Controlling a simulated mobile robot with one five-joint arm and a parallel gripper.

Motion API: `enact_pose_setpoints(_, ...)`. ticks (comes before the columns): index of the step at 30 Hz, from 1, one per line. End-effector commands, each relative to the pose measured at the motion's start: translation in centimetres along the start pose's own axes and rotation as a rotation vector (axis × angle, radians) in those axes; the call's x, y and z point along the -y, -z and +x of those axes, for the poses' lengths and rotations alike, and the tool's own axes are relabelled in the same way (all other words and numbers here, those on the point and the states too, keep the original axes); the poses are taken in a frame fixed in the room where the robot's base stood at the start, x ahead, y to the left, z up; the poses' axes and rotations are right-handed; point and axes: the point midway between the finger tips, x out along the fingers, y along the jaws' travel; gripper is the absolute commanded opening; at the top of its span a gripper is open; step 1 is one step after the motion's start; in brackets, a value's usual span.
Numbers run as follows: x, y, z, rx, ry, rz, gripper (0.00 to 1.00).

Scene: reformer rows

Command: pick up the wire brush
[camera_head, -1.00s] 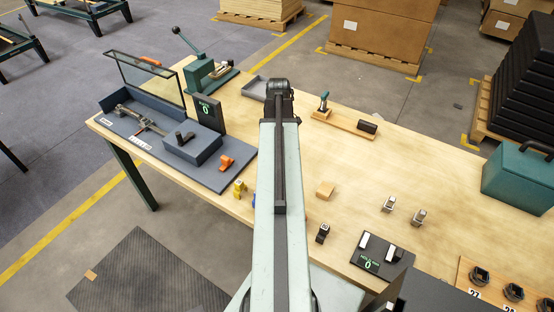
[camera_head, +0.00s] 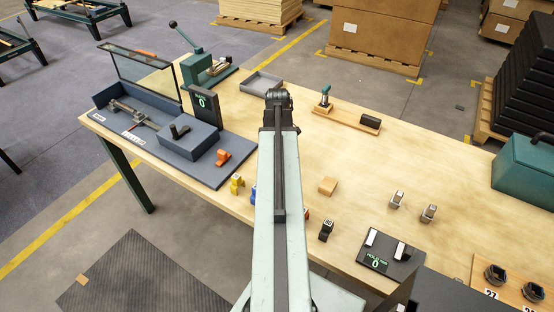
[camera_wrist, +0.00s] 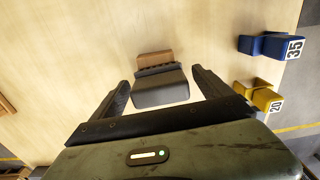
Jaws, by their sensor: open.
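What I take to be the wire brush lies on the pale wooden table in the wrist view: a brown block (camera_wrist: 154,58) with a dark toothed strip and a grey rounded body (camera_wrist: 160,90). My gripper (camera_wrist: 163,82) is open, with one dark finger on each side of the grey body. The brown end lies beyond the fingertips. I cannot tell whether the fingers touch it or how high they are. In the head view my arm hides the brush and the fingertips.
A yellow block (camera_wrist: 264,97) and a blue block (camera_wrist: 272,46) stand right of my gripper in the wrist view.

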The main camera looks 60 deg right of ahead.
Motion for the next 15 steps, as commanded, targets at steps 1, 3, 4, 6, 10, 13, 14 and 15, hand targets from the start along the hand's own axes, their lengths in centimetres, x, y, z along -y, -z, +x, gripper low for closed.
enact_pose_setpoints(1,0.01,0.01,-0.07,0.0,0.0,0.0,0.81)
enact_pose_setpoints(3,0.01,0.02,-0.08,0.0,0.0,0.0,0.61)
enact_pose_setpoints(4,0.01,0.02,-0.08,0.0,0.0,0.0,0.53)
enact_pose_setpoints(6,0.02,0.03,-0.08,0.0,0.0,0.0,0.33)
enact_pose_setpoints(10,0.02,0.04,-0.08,0.0,0.0,-0.001,0.2)
enact_pose_setpoints(13,0.03,0.05,-0.09,0.0,0.0,-0.001,0.2)
enact_pose_setpoints(14,0.03,0.05,-0.14,0.0,0.0,-0.001,0.2)
enact_pose_setpoints(15,0.03,0.05,-0.28,0.0,0.0,-0.001,0.2)
